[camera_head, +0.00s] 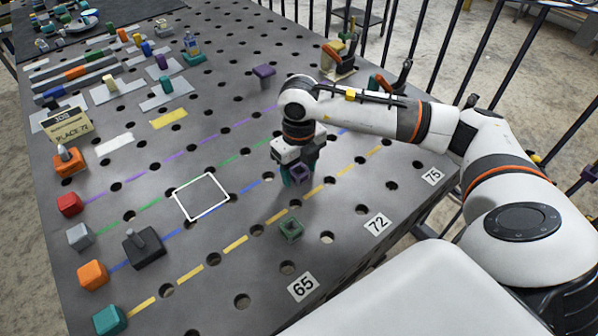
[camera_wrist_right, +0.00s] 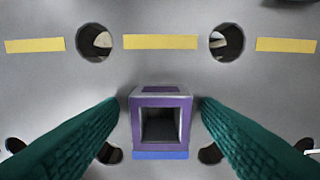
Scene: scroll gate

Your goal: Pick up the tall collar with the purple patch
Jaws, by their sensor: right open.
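The collar with the purple patch (camera_wrist_right: 161,102) stands on the table between my right fingers in the right wrist view. It has a square hollow top with purple around the opening, and a blue strip shows at its lower edge. Its purple part also shows under the gripper in the head view (camera_head: 299,173). My right gripper (camera_head: 299,175) points down over it, open, with one teal finger on each side. In the wrist view the fingers (camera_wrist_right: 160,130) appear apart from the collar. A green hollow collar (camera_head: 290,229) sits nearer the front edge. My left gripper is not in view.
The dark perforated table (camera_head: 345,215) carries coloured dashed lines and a white square outline (camera_head: 202,196). Coloured blocks line the left side, including a dark knobbed block (camera_head: 144,247). A purple piece (camera_head: 263,74) stands farther back. Railings run along the far right.

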